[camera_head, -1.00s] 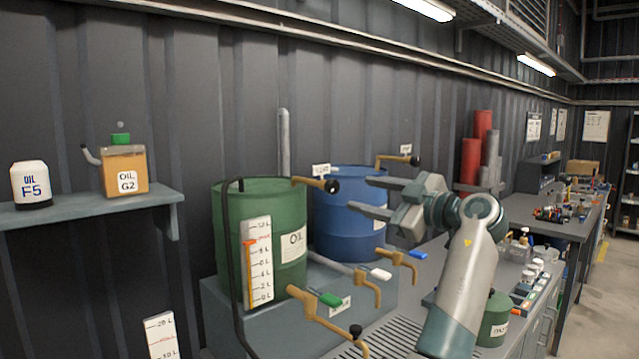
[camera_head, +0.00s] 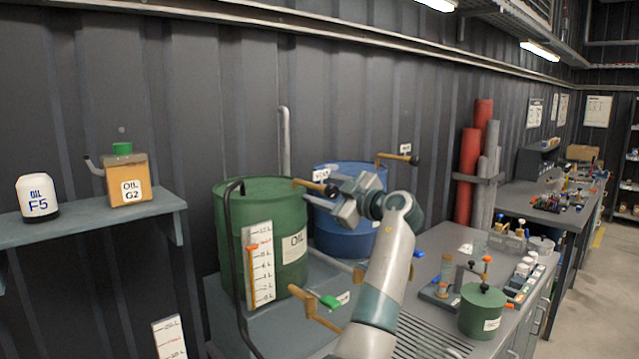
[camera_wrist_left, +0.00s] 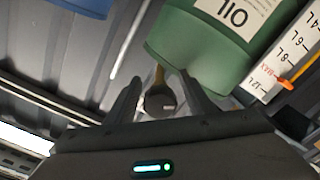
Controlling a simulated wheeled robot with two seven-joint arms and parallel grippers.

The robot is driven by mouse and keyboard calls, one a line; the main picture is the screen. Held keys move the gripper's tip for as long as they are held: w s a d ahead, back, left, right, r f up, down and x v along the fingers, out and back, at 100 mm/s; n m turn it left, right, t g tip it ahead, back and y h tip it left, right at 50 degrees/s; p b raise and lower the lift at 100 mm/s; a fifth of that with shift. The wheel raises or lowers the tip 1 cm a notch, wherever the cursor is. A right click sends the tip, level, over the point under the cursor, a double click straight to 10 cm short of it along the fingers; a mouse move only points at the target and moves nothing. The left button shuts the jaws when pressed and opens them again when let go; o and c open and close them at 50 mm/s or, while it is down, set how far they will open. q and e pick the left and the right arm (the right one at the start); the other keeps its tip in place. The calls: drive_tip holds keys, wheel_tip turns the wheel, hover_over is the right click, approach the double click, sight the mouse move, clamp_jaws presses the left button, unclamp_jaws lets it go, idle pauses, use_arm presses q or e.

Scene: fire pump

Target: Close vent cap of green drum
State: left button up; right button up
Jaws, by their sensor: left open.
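The green drum (camera_head: 262,203) with an OIL label stands at the left of the blue drum (camera_head: 345,240). Its vent cap lever (camera_head: 308,184) is a brass bar at the top of the drum, pointing right and ending in a dark knob. My left gripper (camera_head: 330,198) is at that knob and partly overlaps it. In the left wrist view, my open fingers (camera_wrist_left: 161,80) lie on both sides of the dark knob (camera_wrist_left: 160,101); whether they touch it I cannot tell. The green drum (camera_wrist_left: 205,50) also shows there. My right gripper is out of view.
The blue drum has its own brass lever (camera_head: 395,158). A dark hose and a level gauge (camera_head: 258,265) stand at the green drum's front. A brass tap with a green handle (camera_head: 330,301) sticks out below. A green canister (camera_head: 482,310) stands on the bench at right.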

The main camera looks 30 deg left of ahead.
use_arm(q)
drive_tip(key=shift+w+a, duration=0.1)
drive_tip(key=shift+a, duration=0.05)
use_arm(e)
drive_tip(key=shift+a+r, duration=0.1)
use_arm(q)
drive_tip(key=c, duration=1)
drive_tip(key=shift+c, duration=0.2)
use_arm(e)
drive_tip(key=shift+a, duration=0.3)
